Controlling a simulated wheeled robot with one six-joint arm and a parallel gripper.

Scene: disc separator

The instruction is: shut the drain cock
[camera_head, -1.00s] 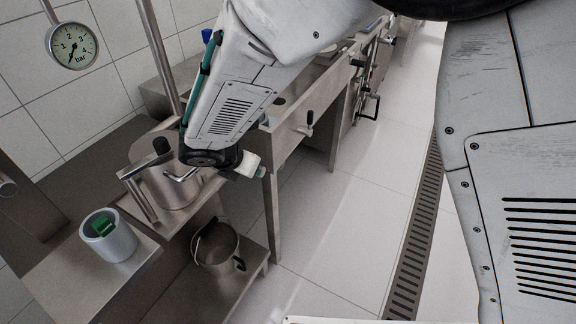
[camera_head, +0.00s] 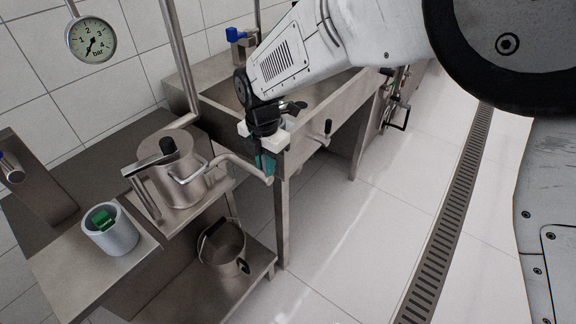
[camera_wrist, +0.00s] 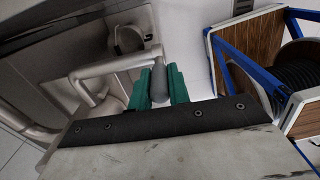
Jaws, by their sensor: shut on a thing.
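My gripper (camera_head: 266,168) is beside the steel vessel (camera_head: 186,183), its green fingers pointing down. In the wrist view, the fingers (camera_wrist: 158,86) are shut on a grey grip (camera_wrist: 158,78) at the end of a bent steel arm (camera_wrist: 112,66). In the head view, this arm (camera_head: 235,162) runs from the vessel's right side to my fingers, which hide its grip. Another black-handled lever (camera_head: 327,128) is on the front of the steel sink. I cannot tell from its looks which part is the drain cock.
A grey cup with a green thing inside (camera_head: 112,236) stands on the left bench. A steel bucket (camera_head: 222,250) sits on the lower shelf. A gauge (camera_head: 92,40) is on the wall. A blue-framed wooden thing (camera_wrist: 235,50) is close on the right. The floor is open.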

